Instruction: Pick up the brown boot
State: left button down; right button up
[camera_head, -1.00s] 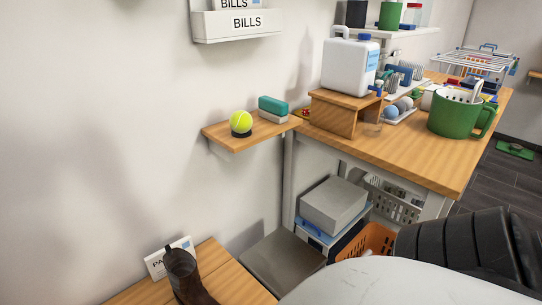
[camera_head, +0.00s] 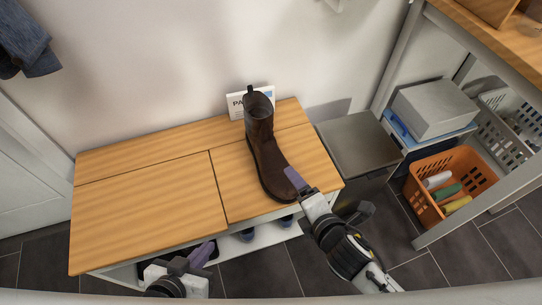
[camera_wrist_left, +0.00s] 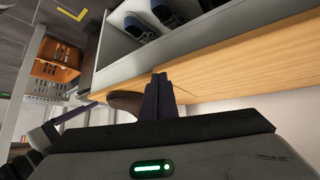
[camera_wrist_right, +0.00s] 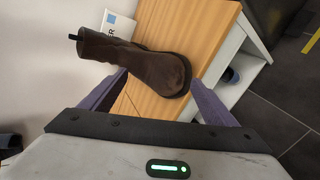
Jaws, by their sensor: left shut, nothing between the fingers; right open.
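The brown boot (camera_head: 262,145) stands upright on the right part of a wooden bench top (camera_head: 150,205), toe toward the front edge. My right gripper (camera_head: 296,180) is by the boot's toe. In the right wrist view its purple fingers (camera_wrist_right: 158,98) are open, with the boot (camera_wrist_right: 130,65) ahead of and partly between them; contact cannot be told. My left gripper (camera_head: 200,256) is low at the bench's front edge, away from the boot. In the left wrist view its fingers (camera_wrist_left: 159,98) are shut and empty, with a brown piece of the boot (camera_wrist_left: 126,101) behind them.
A white card (camera_head: 235,104) stands behind the boot by the wall. Blue shoes (camera_head: 287,220) sit on the shelf under the bench. A grey-topped bin (camera_head: 358,147) and an orange basket (camera_head: 425,205) stand to the right. The bench's left part is clear.

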aim_at(275, 162)
jog(key=w+a+n, duration=0.1)
jog(key=n, duration=0.3)
jog(key=w+a+n+t+y, duration=0.1)
jog(key=w+n, duration=0.1)
jog(key=n, duration=0.2)
jog(key=w+a+n+b, duration=0.1)
jog(key=n, duration=0.3)
jog(key=shift+w+f+t+y, duration=0.15)
jog(key=shift+t+y, duration=0.15)
jog(key=n, duration=0.2)
jog(key=w+n, duration=0.1)
jog(key=shift+a+f+n, duration=0.1)
jog(key=shift+a+n, duration=0.15)
jog(key=shift+n, duration=0.15)
jog(key=shift+y, duration=0.3)
jog(key=b+x, duration=0.2)
jog(key=x, duration=0.3)
jog(key=shift+a, duration=0.1)
jog(key=b+x, duration=0.2)
jog(key=x, duration=0.2)
jog(key=shift+f, duration=0.25)
jog(key=shift+w+f, duration=0.15)
jog(key=shift+w, duration=0.3)
pick_arm(q)
jog(key=f, duration=0.3)
jog(key=shift+w+d, duration=0.1)
jog(key=shift+d, duration=0.1)
